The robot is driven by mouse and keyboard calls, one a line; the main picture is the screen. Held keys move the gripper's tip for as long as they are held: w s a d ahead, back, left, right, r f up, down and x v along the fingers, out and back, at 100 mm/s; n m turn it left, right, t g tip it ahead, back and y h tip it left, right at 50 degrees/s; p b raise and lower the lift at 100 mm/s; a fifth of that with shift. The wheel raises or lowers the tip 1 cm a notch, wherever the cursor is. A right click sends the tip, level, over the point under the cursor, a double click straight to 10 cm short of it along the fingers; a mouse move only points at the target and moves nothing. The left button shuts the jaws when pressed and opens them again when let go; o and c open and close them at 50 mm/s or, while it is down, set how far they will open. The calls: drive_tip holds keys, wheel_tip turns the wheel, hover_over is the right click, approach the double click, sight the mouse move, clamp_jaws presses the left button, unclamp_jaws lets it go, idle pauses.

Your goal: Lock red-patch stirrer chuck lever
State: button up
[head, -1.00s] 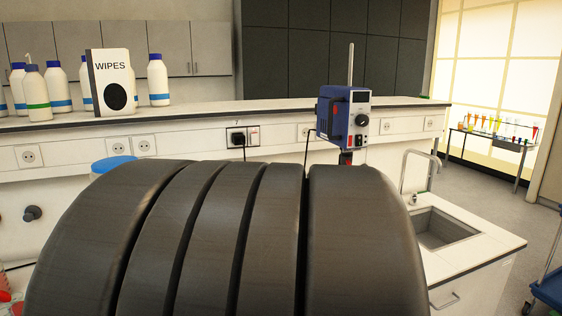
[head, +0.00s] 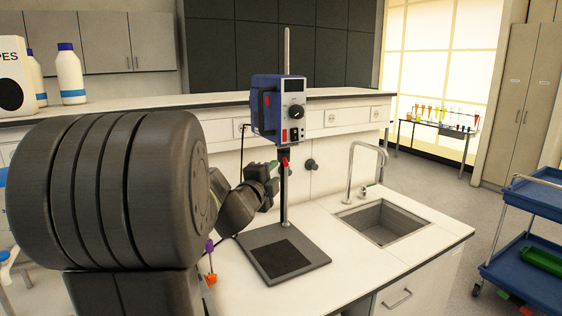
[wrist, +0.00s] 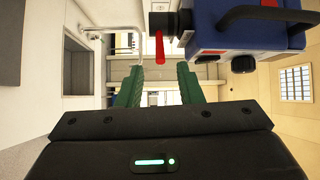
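The blue overhead stirrer (head: 278,108) stands on its post above a dark base plate (head: 300,262). Red marks show on its housing. The red lever (head: 285,163) sits at the dark chuck below the housing. In the wrist view the red lever (wrist: 160,47) sticks out from the dark chuck (wrist: 163,22), beside the blue housing (wrist: 240,20). My gripper (wrist: 159,78) has its two green fingers apart with an empty gap. The lever lines up with the gap, just past the fingertips, without visible contact. In the head view my gripper (head: 270,170) is just left of the lever.
A sink (head: 385,222) with a tall tap (head: 352,170) is right of the stirrer. The stirrer's thin rod rises above its housing. A blue cart (head: 535,200) stands at far right. My arm hides part of the bench at left.

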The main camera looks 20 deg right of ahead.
sight(285, 160)
drive_tip(key=p+x, duration=0.2)
drive_tip(key=x, duration=0.7)
drive_tip(key=shift+w, duration=0.1)
clamp_jaws()
